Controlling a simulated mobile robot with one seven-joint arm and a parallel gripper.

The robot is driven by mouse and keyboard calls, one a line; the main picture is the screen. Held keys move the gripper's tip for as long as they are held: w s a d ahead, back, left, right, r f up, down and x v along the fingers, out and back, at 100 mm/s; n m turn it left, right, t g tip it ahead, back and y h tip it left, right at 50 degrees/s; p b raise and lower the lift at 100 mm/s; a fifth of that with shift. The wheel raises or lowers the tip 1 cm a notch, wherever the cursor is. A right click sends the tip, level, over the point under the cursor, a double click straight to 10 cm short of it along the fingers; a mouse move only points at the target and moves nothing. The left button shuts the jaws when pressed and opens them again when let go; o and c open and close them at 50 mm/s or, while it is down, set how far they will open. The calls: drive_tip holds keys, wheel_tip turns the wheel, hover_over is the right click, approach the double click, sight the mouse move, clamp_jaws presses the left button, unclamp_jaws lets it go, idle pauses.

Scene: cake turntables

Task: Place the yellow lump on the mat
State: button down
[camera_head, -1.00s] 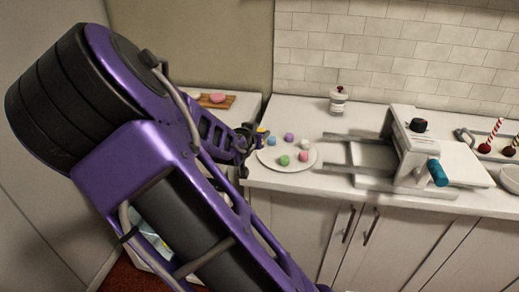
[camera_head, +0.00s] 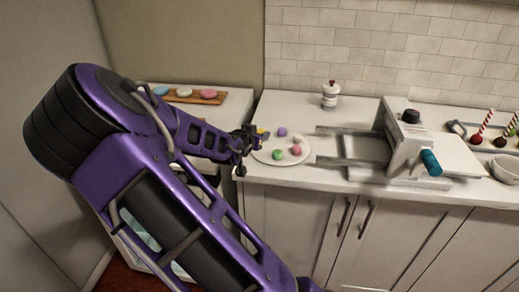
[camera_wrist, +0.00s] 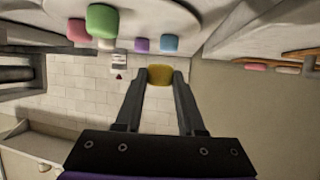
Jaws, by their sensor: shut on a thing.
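My gripper (camera_head: 255,137) is shut on the yellow lump (camera_wrist: 160,75), which sits between the two fingertips in the wrist view. In the head view only a bit of the yellow lump (camera_head: 263,131) shows at the left edge of the round white plate (camera_head: 269,159). My gripper is beside or above that edge; I cannot tell how high. A flat grey panel (camera_head: 366,149) lies between the rails of the press-like device. I cannot tell which surface is the mat.
Purple (camera_head: 282,131), white (camera_head: 298,139), pink (camera_head: 296,151) and green (camera_head: 278,154) lumps lie on the plate. A blue lump (camera_wrist: 169,43) shows in the wrist view. A wooden board (camera_head: 222,101) with lumps is at back left. A device (camera_head: 408,150) stands right, a bottle (camera_head: 330,97) behind.

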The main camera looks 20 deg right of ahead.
sight(259, 153)
drive_tip(key=shift+f+b, duration=0.3)
drive_tip(key=shift+f, duration=1.95)
drive_tip(key=shift+f, duration=0.15)
drive_tip(key=shift+f, duration=0.15)
drive_tip(key=c, duration=0.5)
unclamp_jaws()
